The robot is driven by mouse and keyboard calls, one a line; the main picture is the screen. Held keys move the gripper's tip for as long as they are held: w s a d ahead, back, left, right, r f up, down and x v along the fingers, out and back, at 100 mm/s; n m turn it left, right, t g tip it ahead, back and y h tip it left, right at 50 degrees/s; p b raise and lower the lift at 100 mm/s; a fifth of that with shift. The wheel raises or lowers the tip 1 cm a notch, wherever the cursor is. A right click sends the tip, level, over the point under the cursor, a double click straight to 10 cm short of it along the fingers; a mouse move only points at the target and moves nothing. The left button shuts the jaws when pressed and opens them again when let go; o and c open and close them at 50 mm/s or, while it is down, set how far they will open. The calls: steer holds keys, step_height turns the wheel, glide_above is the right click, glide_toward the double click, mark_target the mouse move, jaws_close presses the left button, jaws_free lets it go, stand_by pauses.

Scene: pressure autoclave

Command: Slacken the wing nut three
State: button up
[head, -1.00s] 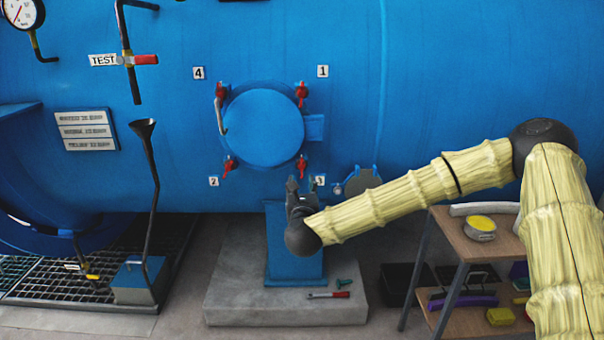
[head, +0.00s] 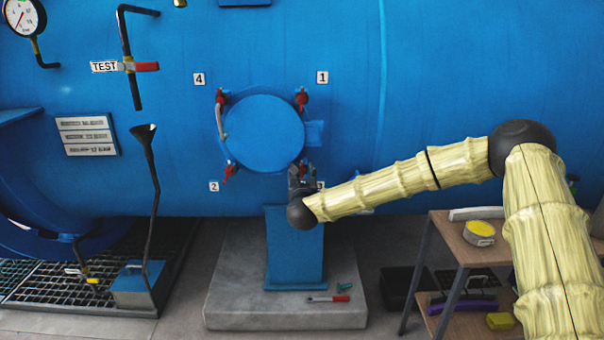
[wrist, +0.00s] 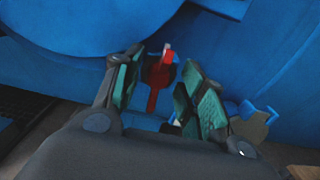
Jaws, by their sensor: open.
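The red wing nut three (wrist: 156,76) shows in the wrist view between my two green-padded fingers, with a gap on both sides of it. It sits at the lower right edge of the round blue door (head: 263,132). My gripper (head: 300,169) is open at this corner, its fingers pointing up at the nut. In the head view the gripper mostly hides this nut. The number 3 label (head: 320,186) is partly covered by my arm. Other red wing nuts sit at label 1 (head: 302,98), label 4 (head: 221,97) and label 2 (head: 230,172).
A blue pedestal (head: 295,250) stands on a concrete slab (head: 230,300) below my gripper. A red-handled tool (head: 329,299) lies on the slab. A wooden bench (head: 462,240) stands at the right. A black funnel pipe (head: 152,180) rises at the left.

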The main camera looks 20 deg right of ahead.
jaws_close()
